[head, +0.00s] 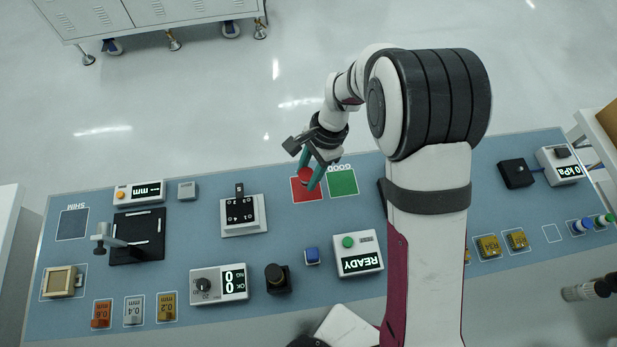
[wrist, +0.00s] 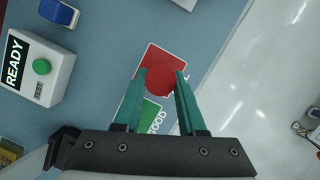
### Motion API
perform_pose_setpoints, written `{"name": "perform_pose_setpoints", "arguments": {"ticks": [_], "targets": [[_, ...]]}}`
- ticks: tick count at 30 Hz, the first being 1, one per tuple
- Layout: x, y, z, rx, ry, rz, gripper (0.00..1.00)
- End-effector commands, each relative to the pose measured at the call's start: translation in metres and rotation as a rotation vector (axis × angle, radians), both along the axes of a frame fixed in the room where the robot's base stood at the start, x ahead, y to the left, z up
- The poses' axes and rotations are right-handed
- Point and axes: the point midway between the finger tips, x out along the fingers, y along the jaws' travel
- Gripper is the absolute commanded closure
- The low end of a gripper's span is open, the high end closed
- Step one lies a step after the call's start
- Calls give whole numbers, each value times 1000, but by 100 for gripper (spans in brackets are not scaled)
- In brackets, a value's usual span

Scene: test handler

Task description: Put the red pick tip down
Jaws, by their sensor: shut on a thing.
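My gripper (head: 309,173) has two teal fingers and is shut on the red pick tip (head: 305,174). In the wrist view the tip (wrist: 160,79) shows as a round red disc between the fingertips (wrist: 162,74). The tip is over the red square (head: 304,196) on the blue bench mat, and the square also shows in the wrist view (wrist: 152,56). I cannot tell whether the tip touches the square. The green square (head: 343,183) lies right beside the red one, partly hidden by the gripper in the wrist view (wrist: 128,113).
A black numbered block on a grey base (head: 243,229) stands left of the squares. The READY box (head: 358,255) with its green button and a small blue block (head: 312,256) stand nearer. My arm covers the mat to the right. The mat just around the red square is clear.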

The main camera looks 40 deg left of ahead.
Motion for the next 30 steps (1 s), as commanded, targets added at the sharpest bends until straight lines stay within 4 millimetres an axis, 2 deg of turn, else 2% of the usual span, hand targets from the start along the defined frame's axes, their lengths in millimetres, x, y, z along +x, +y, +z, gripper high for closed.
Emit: {"name": "perform_pose_setpoints", "arguments": {"ticks": [3,5,15,16,21,30], "targets": [[-1,0,-25,-3,3,0,100],[0,0,-31,-2,2,-1,100],[0,0,-36,-1,0,-2,100],[0,0,-36,-1,0,-2,58],[0,0,-36,0,0,-1,30],[0,0,-32,1,0,-1,30]]}}
